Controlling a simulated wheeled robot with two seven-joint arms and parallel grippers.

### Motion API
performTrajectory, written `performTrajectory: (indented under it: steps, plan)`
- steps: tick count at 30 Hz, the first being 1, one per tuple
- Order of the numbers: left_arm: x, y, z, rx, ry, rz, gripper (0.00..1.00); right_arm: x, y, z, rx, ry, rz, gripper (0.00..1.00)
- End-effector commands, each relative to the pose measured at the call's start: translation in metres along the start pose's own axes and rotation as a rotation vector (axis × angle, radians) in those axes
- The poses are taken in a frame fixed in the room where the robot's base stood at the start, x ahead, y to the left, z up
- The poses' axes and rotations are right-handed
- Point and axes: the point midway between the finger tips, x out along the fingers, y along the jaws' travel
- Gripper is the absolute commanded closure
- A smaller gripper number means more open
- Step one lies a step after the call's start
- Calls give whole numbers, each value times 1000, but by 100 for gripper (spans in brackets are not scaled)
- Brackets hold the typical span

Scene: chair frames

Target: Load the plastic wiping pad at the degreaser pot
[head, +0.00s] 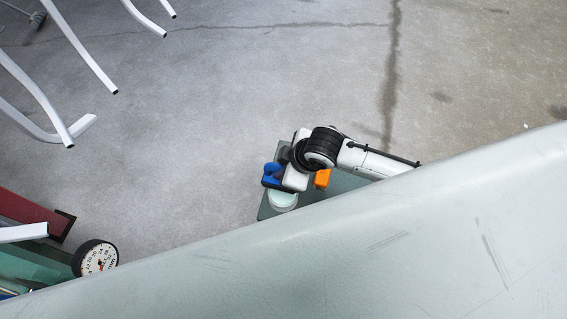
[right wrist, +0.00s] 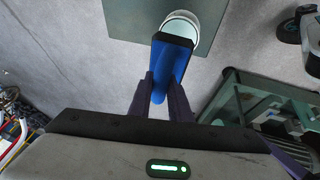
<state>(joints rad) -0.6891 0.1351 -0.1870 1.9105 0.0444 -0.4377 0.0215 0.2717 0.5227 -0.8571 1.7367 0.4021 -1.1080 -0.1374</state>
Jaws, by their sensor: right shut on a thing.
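My right gripper (head: 281,182) is shut on a blue wiping pad (head: 270,172), just above the degreaser pot. In the right wrist view the blue pad (right wrist: 172,62) stands out between the two dark fingers, with a dark face at its far end. The degreaser pot (head: 283,202) is a pale round pot on a dark green plate (head: 268,207). In the right wrist view the pad's end overlaps the near rim of the pot (right wrist: 186,20). I cannot tell whether the pad touches the pot. My left gripper is not in view.
An orange block (head: 322,178) is beside the gripper, over the green plate. White bent chair frames (head: 85,50) are at the upper left. A round dial gauge (head: 97,258) and a dark red part (head: 35,215) are at the lower left.

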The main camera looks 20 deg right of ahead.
Motion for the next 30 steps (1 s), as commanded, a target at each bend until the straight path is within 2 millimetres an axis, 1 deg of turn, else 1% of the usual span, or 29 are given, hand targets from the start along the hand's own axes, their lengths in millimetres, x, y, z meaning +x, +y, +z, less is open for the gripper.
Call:
performTrajectory:
  steps: [1, 4, 11, 16, 18, 21, 25, 30]
  plan:
    - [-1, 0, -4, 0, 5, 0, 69, 1, -2, 3, -6, 2, -4, 100]
    - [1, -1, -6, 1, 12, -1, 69, 4, -4, 6, -17, 5, -7, 100]
    - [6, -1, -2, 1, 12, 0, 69, 18, -7, 12, -17, 4, -8, 100]
    - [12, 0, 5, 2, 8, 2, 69, 34, -10, 19, -17, 2, -8, 100]
    - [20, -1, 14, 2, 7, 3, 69, 43, -12, 23, -17, 4, -7, 100]
    - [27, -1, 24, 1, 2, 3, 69, 51, -14, 26, -17, 4, -7, 100]
    - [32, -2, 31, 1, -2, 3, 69, 57, -15, 28, -17, 4, -7, 100]
    - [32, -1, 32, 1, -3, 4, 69, 57, -15, 28, -17, 4, -7, 100]
